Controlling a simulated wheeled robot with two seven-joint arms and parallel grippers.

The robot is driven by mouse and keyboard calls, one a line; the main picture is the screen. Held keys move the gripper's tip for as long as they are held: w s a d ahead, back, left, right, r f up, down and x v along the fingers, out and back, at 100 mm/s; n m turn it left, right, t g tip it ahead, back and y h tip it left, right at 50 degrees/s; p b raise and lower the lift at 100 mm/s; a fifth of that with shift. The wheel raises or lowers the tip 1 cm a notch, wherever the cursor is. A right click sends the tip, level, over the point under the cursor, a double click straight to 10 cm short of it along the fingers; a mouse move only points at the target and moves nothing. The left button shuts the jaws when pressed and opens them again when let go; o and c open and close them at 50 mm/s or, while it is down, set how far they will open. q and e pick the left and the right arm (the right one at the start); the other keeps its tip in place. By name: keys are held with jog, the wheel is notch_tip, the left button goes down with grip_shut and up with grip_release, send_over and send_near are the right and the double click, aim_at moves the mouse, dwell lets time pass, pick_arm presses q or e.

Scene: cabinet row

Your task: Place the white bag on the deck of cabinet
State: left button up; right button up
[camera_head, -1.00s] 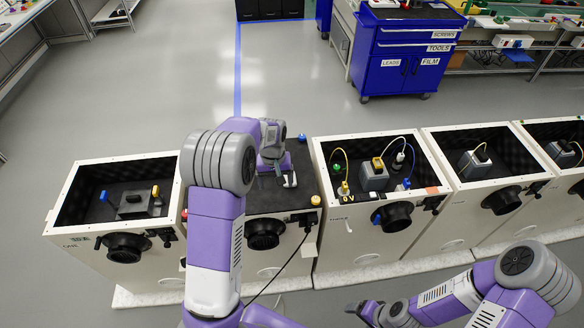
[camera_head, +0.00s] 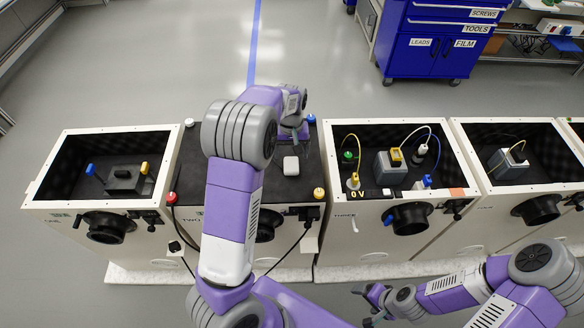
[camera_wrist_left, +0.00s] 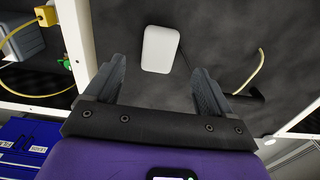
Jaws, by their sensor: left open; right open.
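The white bag (camera_head: 291,165), a small pale rounded block, lies on the black deck (camera_head: 275,188) of the cabinet marked TWO. It also shows in the left wrist view (camera_wrist_left: 160,48), just beyond the fingertips, apart from both fingers. My left gripper (camera_head: 297,138) is open and empty on the far side of the bag, above the deck; my left arm hides part of the deck. Its spread fingers show in the left wrist view (camera_wrist_left: 160,85). My right gripper (camera_head: 370,302) is open and empty at the lower right, in front of the cabinets.
Open cabinets stand on both sides: the left one holds a dark block (camera_head: 123,179), the right one a grey box (camera_head: 391,166) with yellow leads. Small knobs, such as a yellow one (camera_head: 319,193), stand at the deck's corners. A blue tool cart (camera_head: 432,45) stands behind.

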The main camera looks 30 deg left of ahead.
aim_at(291, 164)
pick_arm(q)
notch_tip(291, 164, down, 6)
jog(key=shift+w+f+b, duration=0.1)
jog(key=shift+w+b, duration=0.05)
jog(key=shift+b, duration=0.8)
jog(key=c, duration=1.1)
jog(key=shift+r, duration=0.2)
jog(key=shift+c, duration=0.2)
